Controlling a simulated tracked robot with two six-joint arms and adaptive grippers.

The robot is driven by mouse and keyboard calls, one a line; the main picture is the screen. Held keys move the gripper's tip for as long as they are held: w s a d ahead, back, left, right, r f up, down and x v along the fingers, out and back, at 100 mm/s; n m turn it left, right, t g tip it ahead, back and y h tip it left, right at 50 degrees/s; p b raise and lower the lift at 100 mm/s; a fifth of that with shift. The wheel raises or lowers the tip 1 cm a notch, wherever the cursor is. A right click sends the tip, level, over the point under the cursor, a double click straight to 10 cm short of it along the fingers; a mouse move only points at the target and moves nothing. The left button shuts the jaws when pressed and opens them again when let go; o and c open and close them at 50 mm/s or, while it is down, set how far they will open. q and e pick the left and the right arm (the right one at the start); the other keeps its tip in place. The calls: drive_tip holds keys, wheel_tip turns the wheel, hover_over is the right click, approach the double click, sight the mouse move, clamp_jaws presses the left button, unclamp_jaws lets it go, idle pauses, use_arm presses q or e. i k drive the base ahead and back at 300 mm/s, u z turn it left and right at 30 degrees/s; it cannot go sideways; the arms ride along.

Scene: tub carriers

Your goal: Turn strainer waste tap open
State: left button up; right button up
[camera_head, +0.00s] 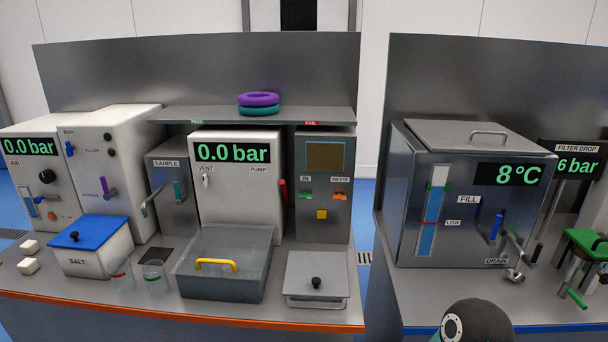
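At the right edge stands a device with a green top (588,241), cut off by the frame, beneath a display marked FILTER DROP (576,149). A green handle (577,298) points down and to the right at its foot. This may be the strainer and its waste tap, but I see no label that says so. How far the tap is turned cannot be told. Neither of my grippers shows. A dark rounded part at the bottom, right of centre, looks like one of my arm links.
A steel tank (419,222) showing 8 °C, with a blue handle (496,226) near its DRAIN label, stands left of the green-topped device. A gap separates this bench from the left bench, which holds several machines, a grey tub (222,278) and a blue-lidded SALT box (92,262).

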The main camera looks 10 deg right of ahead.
sight(339, 196)
drive_tip(key=z, duration=1.7)
drive_tip(key=i, duration=0.1)
drive_tip(key=u, duration=2.75)
drive_tip(key=k, duration=0.5)
drive_tip(key=z, duration=0.55)
drive_tip(key=i, duration=0.75)
drive_tip(key=z, duration=0.1)
